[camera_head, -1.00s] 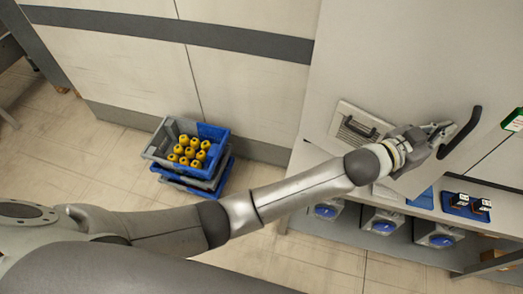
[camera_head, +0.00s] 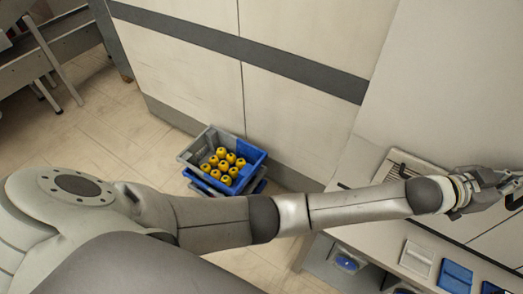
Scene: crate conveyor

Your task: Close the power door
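My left gripper (camera_head: 508,184) is at the right edge of the head view, at the end of my outstretched arm. It is close to a black handle (camera_head: 515,202) that is cut off by the picture edge. I cannot tell whether the fingers touch the handle or how far they are open. A pale panel (camera_head: 490,245) with dark seams shows below the gripper; I cannot tell for sure whether this is the power door or how far it stands open. My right gripper is out of view.
Stacked grey and blue crates (camera_head: 190,157) with several yellow items stand on the floor against the pale wall (camera_head: 300,110). A bench at the right bears a white tray (camera_head: 417,259) and a blue tray (camera_head: 455,277). Open floor (camera_head: 90,120) lies at the left.

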